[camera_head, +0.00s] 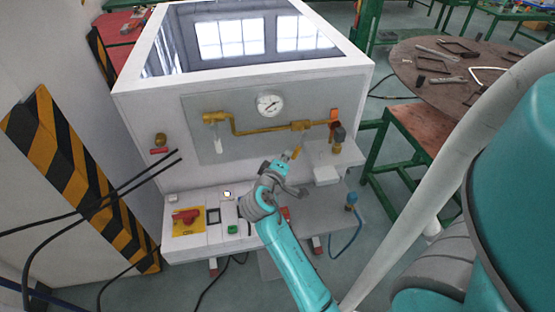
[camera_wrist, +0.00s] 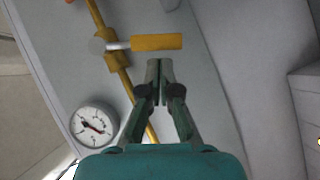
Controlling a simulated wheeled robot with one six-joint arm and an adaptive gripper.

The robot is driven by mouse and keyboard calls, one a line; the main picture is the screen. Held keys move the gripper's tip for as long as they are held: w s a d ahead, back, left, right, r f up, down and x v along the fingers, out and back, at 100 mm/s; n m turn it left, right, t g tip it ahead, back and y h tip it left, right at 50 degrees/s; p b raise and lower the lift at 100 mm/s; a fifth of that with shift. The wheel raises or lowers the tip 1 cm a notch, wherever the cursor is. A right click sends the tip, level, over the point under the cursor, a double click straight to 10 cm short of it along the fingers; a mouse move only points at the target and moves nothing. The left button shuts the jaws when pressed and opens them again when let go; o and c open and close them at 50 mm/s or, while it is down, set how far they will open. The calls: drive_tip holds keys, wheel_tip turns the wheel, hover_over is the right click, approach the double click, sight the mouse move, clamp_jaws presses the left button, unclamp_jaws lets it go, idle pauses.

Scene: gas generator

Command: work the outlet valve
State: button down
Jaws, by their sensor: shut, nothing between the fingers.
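A brass valve with a yellow lever sits on the brass pipe right of the gauge. In the wrist view its yellow lever (camera_wrist: 158,42) is joined to the valve body (camera_wrist: 112,60) by a pale stem. In the head view the valve body (camera_head: 300,125) shows above my gripper. My gripper (camera_head: 291,157) is in front of the panel, by the lower end of that lever. In the wrist view my gripper (camera_wrist: 160,66) is shut and empty, its fingertips just below the lever in the picture. I cannot tell whether they touch it.
A round gauge (camera_head: 270,104) stands above the pipe. Another valve (camera_head: 211,118) with a white handle is at the pipe's left end. An orange fitting (camera_head: 335,116) is at its right. Below is a control ledge with a red switch (camera_head: 186,216). A round table (camera_head: 440,92) stands right.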

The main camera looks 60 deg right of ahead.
drive_tip(key=shift+s+d+f, duration=0.2)
drive_tip(key=shift+s+d, duration=0.1)
drive_tip(key=shift+s+d+f+n+h, duration=0.45)
drive_tip(key=shift+s+f+n+h, duration=0.2)
drive_tip(key=shift+n, duration=0.35)
drive_tip(key=shift+s+d+f+h, duration=0.25)
drive_tip(key=shift+s+d, duration=0.05)
drive_tip(key=shift+d, duration=0.1)
